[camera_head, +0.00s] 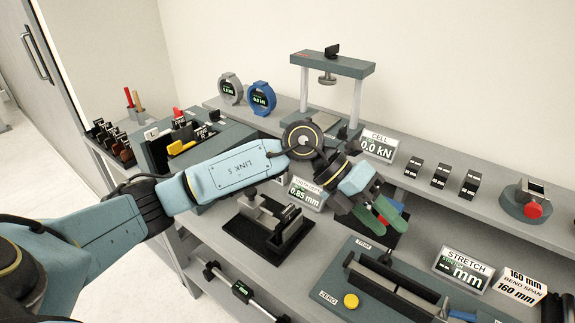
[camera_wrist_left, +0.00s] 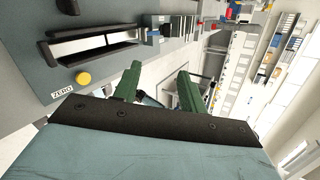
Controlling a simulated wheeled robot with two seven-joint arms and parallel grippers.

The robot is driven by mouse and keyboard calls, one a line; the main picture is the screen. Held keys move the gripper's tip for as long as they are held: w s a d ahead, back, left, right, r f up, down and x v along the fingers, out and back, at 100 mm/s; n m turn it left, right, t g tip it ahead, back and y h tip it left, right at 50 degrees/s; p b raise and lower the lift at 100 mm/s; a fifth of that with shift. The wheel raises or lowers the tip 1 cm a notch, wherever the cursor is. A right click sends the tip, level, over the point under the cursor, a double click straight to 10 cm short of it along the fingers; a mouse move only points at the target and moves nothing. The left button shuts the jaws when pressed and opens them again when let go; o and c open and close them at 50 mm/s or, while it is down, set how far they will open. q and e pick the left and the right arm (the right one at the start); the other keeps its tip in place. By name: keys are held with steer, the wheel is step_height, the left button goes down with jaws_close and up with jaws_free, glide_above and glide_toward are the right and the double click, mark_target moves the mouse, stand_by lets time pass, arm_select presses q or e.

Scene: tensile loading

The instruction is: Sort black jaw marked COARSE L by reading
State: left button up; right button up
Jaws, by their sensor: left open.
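Three small black blocks with pale labels stand in a row on the upper shelf in the head view: a left one (camera_head: 413,169), a middle one (camera_head: 440,176) and a right one (camera_head: 470,185). Their lettering is too small to read, so I cannot tell which piece is the jaw marked COARSE L. My left gripper (camera_head: 381,212) has green fingers and is open, below and left of these blocks, above the lower bench. In the left wrist view, my left gripper (camera_wrist_left: 158,84) shows apart fingers with nothing clearly held. My right gripper is not in view.
A grey device with a yellow button (camera_head: 351,301) lies front right. A black-based fixture (camera_head: 268,232) stands below my arm. A STRETCH display (camera_head: 464,269) and a CELL display (camera_head: 378,145) stand nearby. A grey press frame (camera_head: 331,64) rises behind. Sorting bins (camera_head: 180,146) sit left.

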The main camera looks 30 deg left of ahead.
arm_select(q)
steer(key=w+a+f+y, duration=0.25)
steer(key=a+y, duration=0.35)
steer(key=a, duration=0.4)
step_height(320, 180, up, 2)
steer(key=n+y, duration=0.2)
steer(key=y, duration=0.3)
glide_above(287, 209)
step_height(287, 209, down, 12)
steer(key=shift+f, duration=0.2)
jaws_close()
stand_by(0.3)
jaws_free()
steer(key=shift+a, duration=0.1)
